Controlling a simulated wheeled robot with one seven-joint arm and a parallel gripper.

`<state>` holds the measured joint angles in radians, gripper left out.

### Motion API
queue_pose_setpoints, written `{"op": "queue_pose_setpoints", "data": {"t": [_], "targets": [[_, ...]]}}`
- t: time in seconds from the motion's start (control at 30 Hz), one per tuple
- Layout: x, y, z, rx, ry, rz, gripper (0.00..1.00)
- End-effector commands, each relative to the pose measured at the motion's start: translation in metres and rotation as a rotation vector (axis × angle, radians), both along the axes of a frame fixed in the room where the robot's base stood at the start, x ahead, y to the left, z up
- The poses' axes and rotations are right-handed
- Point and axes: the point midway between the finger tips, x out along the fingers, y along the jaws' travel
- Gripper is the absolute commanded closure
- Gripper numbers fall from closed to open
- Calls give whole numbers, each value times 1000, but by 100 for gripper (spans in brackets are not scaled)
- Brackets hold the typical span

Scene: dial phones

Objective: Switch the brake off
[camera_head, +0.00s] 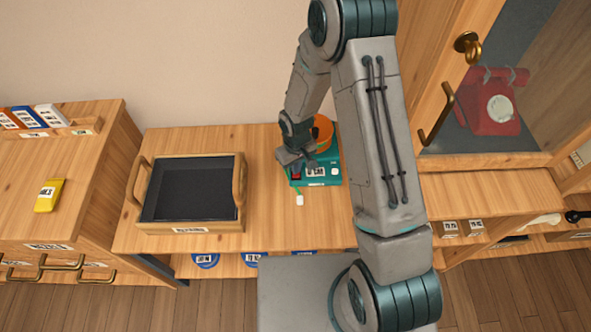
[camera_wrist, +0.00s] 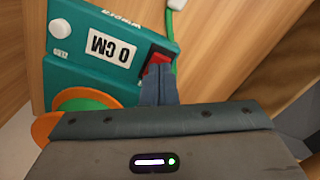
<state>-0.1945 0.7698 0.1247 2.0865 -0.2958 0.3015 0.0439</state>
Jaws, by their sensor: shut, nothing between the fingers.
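In the head view the teal device (camera_head: 326,181) stands on the middle table, with an orange round part (camera_head: 323,130) behind. My gripper (camera_wrist: 158,82) is shut and empty. Its fingertips are right at the red switch and cover part of it. I cannot tell whether they touch it or which way the switch is set. In the head view my gripper (camera_head: 295,163) is over the device's left side.
A green cord with a white end (camera_head: 299,199) hangs at the device's front. A wooden tray (camera_head: 190,229) with a dark inside stands to the left. A red dial phone (camera_head: 492,101) sits behind glass at the right. A yellow block (camera_head: 49,195) lies on the left cabinet.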

Motion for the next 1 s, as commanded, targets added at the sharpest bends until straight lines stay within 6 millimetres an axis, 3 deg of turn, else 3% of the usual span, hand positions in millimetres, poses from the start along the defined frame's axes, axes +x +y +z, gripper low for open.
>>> {"op": "queue_pose_setpoints", "data": {"t": [1.0], "targets": [[0, 0, -7, 0, 0, 0, 100]]}}
